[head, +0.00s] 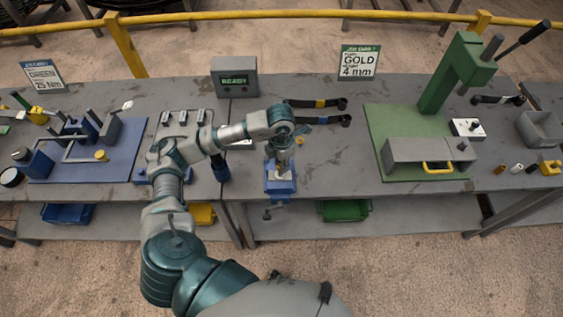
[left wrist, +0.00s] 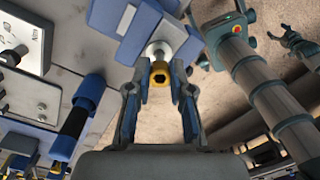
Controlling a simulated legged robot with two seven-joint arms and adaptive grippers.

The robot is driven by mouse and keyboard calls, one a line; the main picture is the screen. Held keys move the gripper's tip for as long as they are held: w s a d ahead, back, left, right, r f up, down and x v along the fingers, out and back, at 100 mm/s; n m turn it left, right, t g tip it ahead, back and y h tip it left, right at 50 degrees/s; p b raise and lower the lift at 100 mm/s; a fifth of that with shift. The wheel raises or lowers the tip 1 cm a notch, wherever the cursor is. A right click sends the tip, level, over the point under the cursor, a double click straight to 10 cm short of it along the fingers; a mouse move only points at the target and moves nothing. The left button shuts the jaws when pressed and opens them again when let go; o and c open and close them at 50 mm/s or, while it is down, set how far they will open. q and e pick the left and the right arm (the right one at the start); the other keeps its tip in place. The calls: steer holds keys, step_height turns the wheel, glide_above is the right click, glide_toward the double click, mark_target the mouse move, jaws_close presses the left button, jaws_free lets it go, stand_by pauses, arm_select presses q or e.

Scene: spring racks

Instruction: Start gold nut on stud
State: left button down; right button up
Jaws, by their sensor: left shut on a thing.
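My left gripper (head: 283,160) reaches down over a blue vise (head: 280,186) at the front edge of the middle bench. In the left wrist view its fingers (left wrist: 160,82) are shut on the gold nut (left wrist: 160,74), a small yellow ring with a dark hole. A pale round stud end (left wrist: 158,50) shows just behind the nut, in front of the blue vise (left wrist: 165,25). I cannot tell whether the nut touches the stud or has caught its thread. The fingers hide the nut in the head view. What looks like my right gripper (left wrist: 300,45) is small at the left wrist view's upper right.
A job card (head: 359,62) reads gold, 4 mm. Two dark wrenches (head: 318,103) lie behind the vise, with a small orange piece (head: 299,140) nearby. A grey display box (head: 234,77) stands at the back. A green press (head: 450,75) stands right; blue fixtures (head: 88,140) sit left.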

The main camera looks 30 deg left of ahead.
arm_select(q)
steer(key=shift+f+b, duration=0.4)
steer(key=shift+f, duration=0.15)
steer(key=shift+c, duration=2.4)
jaws_free()
steer(key=shift+r, duration=0.15)
steer(key=shift+r+p, duration=2.05)
steer(key=shift+r, duration=1.4)
steer(key=shift+f, duration=0.1)
